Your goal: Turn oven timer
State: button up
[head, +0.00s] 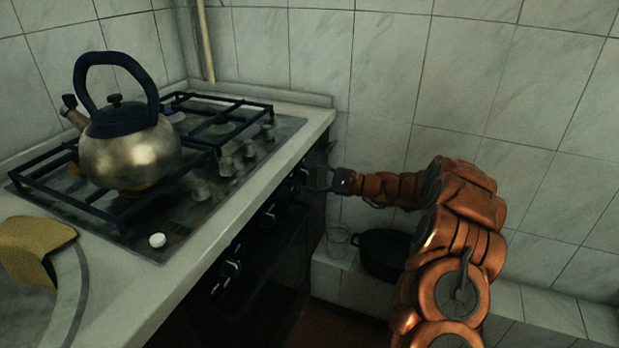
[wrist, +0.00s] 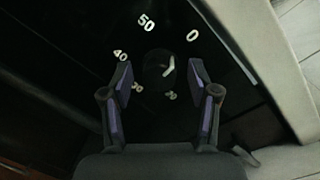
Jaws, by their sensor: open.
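The oven timer is a dark round knob (wrist: 157,73) with a white pointer mark, in the middle of the wrist view. White numbers ring it, with 50 and 0 above it and 40 to its left. Its pointer slants toward the upper right. My gripper (wrist: 161,78) is open, with one fingertip on each side of the knob; I cannot tell whether they touch it. In the head view my gripper (head: 318,180) is at the far end of the dark oven front (head: 262,262), and its fingers partly hide that area.
A kettle (head: 130,160) stands on the gas hob (head: 205,190), above the oven. Several other knobs line the oven front. A black pot (head: 385,254) and a glass (head: 337,243) stand on a tiled ledge below my arm. A tiled wall is close behind the gripper.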

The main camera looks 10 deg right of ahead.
jog(key=c, duration=1.1)
jog(key=shift+c, duration=0.2)
jog(key=shift+r+m+p, duration=0.15)
jog(key=shift+m+p, duration=0.15)
jog(key=shift+p, duration=0.3)
jog(key=shift+m+p, duration=0.6)
jog(key=shift+p, duration=0.3)
jog(key=m+p, duration=0.3)
jog(key=shift+m+p, duration=0.3)
jog(key=m+t+p, duration=0.1)
jog(key=m+p, duration=0.1)
jog(key=m, duration=0.1)
jog(key=shift+m, duration=0.4)
jog(key=shift+f+m+p, duration=0.2)
jog(key=shift+m+p, duration=0.3)
jog(key=shift+m, duration=1.4)
